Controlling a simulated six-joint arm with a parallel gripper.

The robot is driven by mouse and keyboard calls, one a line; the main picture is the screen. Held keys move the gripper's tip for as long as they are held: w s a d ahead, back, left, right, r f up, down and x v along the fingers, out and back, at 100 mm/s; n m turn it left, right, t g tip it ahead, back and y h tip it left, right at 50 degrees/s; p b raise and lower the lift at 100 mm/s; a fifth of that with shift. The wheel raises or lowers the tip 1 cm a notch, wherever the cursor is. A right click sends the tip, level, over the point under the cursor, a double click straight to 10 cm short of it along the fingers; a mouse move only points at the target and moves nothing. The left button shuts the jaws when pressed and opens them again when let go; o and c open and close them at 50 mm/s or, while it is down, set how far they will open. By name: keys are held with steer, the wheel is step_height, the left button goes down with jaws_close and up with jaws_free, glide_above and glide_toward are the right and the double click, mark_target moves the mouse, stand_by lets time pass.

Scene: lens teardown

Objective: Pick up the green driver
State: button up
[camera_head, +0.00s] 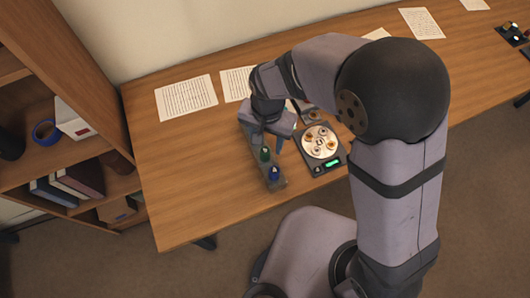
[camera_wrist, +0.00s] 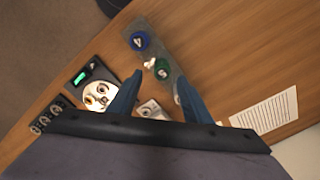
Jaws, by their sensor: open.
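The green driver (camera_head: 264,155) stands in a grey, partly see-through rack (camera_head: 279,185) near the table's front left. In the wrist view I look down on its round numbered green top (camera_wrist: 162,67). My gripper (camera_head: 268,141) is close to it, over the rack's rear part, and hides some of the rack. In the wrist view my gripper (camera_wrist: 157,79) has its two fingers apart, with the green top between and just beyond the tips. The fingers are empty.
A blue driver (camera_head: 274,172) stands in the same rack, just in front of the green one. A small white piece (camera_wrist: 150,63) shows between them. A dark unit with a round metal disc (camera_head: 320,141) lies to the right. Paper sheets (camera_head: 186,97) lie behind.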

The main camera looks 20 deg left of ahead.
mark_target(265, 150)
steer(key=shift+s+f+p, duration=0.15)
steer(key=shift+f+p, duration=0.35)
steer(key=shift+f, duration=0.1)
steer(key=shift+a+f+p, duration=0.2)
steer(key=shift+f+p, duration=0.4)
steer(key=shift+f, duration=1.4)
steer(key=c, duration=1.1)
